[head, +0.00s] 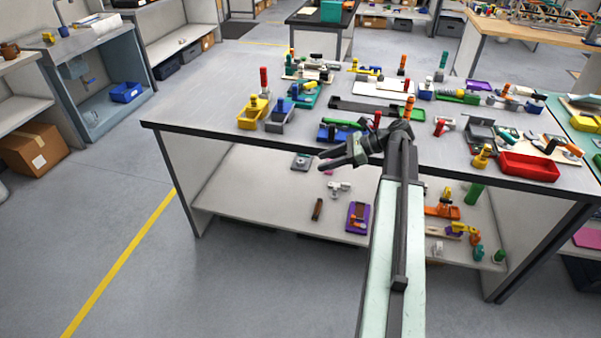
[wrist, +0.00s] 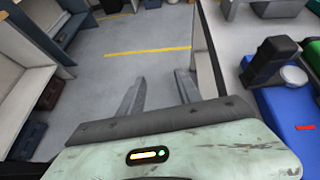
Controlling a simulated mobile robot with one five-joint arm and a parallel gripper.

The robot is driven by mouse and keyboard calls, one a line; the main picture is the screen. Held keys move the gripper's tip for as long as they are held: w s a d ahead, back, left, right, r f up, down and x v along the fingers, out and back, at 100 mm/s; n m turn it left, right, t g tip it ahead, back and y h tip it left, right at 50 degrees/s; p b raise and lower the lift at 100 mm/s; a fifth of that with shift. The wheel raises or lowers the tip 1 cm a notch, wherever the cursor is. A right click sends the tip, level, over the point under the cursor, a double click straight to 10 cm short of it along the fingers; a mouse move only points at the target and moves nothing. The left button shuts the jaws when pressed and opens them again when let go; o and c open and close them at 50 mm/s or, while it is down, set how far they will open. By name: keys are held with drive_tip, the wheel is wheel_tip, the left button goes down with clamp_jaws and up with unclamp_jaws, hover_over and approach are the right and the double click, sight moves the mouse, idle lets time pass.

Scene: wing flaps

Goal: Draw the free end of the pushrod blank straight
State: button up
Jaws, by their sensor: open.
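My gripper (head: 328,161) is in front of the near edge of the workbench (head: 205,117), pointing left in the head view. In the wrist view its two grey fingers (wrist: 160,90) stand apart with only floor between them, so it is open and empty. I cannot pick out the pushrod blank for certain among the small parts on the bench. A long dark tray (head: 350,103) lies mid-bench behind my gripper. My arm and gripper hide part of the bench's front edge and some parts there.
A blue tray (wrist: 285,110) with a black block (wrist: 270,62) is close at the right in the wrist view. A yellow tray (head: 252,116) and a red tray (head: 528,166) stand on the bench. The bench's left end is clear. Parts lie on the lower shelf (head: 250,190).

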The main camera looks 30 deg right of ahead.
drive_tip(key=w+a+f+n+g, duration=0.1)
drive_tip(key=a+f+n+g, duration=0.1)
drive_tip(key=a, duration=0.6)
drive_tip(key=shift+w+a+f, duration=0.2)
drive_tip(key=shift+f, duration=0.05)
